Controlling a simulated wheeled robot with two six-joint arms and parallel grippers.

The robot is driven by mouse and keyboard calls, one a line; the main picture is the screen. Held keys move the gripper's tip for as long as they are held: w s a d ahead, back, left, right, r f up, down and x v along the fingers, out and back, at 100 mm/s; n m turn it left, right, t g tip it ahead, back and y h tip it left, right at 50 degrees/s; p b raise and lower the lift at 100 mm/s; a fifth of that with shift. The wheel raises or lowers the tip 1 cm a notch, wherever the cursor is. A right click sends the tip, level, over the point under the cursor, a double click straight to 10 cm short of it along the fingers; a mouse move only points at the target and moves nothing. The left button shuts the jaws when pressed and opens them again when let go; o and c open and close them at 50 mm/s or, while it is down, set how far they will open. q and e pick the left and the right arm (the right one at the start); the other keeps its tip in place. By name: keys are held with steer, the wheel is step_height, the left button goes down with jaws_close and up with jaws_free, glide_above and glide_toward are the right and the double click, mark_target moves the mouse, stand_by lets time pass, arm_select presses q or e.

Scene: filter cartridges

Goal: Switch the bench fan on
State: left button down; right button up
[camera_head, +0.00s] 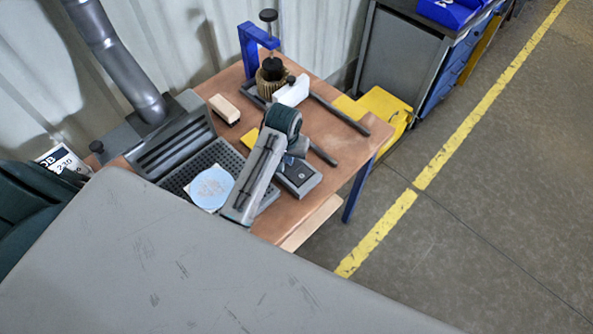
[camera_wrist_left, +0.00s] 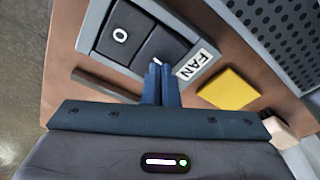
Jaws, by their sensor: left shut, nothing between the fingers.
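The fan switch box (camera_head: 300,179) is a small dark grey box at the front right of the brown bench. In the left wrist view it has a grey frame, a black key marked O (camera_wrist_left: 121,33), a second black key (camera_wrist_left: 150,48) beside it and a white FAN label (camera_wrist_left: 198,64). My left gripper (camera_wrist_left: 160,72) is shut and empty, its fingertips over the second key's edge near the label; that key's mark is mostly hidden. I cannot tell whether they touch. In the head view this gripper (camera_head: 294,160) is just above the box, partly hidden by my arm.
A perforated grey tray (camera_head: 210,160) with a pale blue disc (camera_head: 212,187) is left of my arm. A yellow block (camera_wrist_left: 229,89) lies beside the switch. A blue press (camera_head: 249,45), a wooden brush (camera_head: 224,109) and dark bars (camera_head: 340,114) are farther back.

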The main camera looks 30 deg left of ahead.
arm_select(q)
steer(key=shift+f, duration=0.5)
steer(key=shift+r+p, duration=0.65)
steer(key=shift+r, duration=2.9)
